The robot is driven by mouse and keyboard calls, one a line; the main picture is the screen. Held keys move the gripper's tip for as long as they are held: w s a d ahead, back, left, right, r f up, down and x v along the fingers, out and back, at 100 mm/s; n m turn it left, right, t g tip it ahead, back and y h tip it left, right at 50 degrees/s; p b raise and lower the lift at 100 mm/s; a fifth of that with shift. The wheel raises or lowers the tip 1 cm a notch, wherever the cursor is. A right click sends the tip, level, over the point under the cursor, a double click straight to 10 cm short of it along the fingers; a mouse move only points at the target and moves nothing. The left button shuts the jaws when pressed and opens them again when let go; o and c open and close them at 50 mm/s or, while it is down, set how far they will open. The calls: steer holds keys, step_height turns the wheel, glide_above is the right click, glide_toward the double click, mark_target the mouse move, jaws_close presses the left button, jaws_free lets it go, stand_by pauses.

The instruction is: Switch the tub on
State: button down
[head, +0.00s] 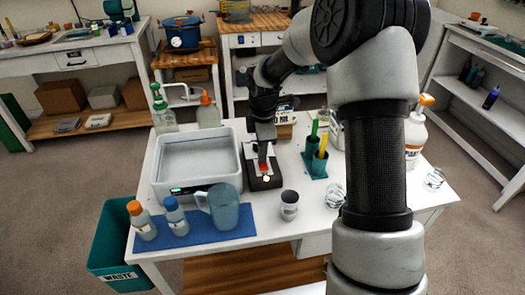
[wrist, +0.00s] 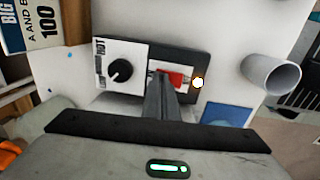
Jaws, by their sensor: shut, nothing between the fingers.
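The grey rectangular tub (head: 198,160) stands on the white table, left of a black control box (head: 272,181). In the wrist view the box (wrist: 203,63) carries a black dial (wrist: 120,70), a red switch (wrist: 174,77) on a white plate, and a small round lamp (wrist: 198,83) that looks bright white-yellow. My gripper (wrist: 165,80) is shut and empty, pointing down, its tips at the red switch's edge and hiding part of it. I cannot tell whether they touch. In the head view my gripper (head: 263,158) is over the box.
A blue jug (head: 222,207) and two bottles (head: 142,220) (head: 175,215) stand on a blue mat (head: 200,234) in front. A grey cup (head: 289,204) is close right of the box. A green holder (head: 315,163) stands behind the cup. A waste bin (head: 115,245) is at left.

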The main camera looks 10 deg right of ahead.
mark_target(264, 168)
steer(key=shift+s, duration=0.1)
steer(key=shift+s+r, duration=0.1)
steer(key=shift+s, duration=0.65)
step_height(264, 168, up, 14)
steer(key=s+p, duration=0.2)
steer(key=p, duration=0.3)
steer(key=shift+w, duration=0.1)
steer(key=w+b, duration=0.1)
steer(key=b, duration=0.3)
steer(key=shift+w+t, duration=0.15)
steer(key=shift+t, duration=0.15)
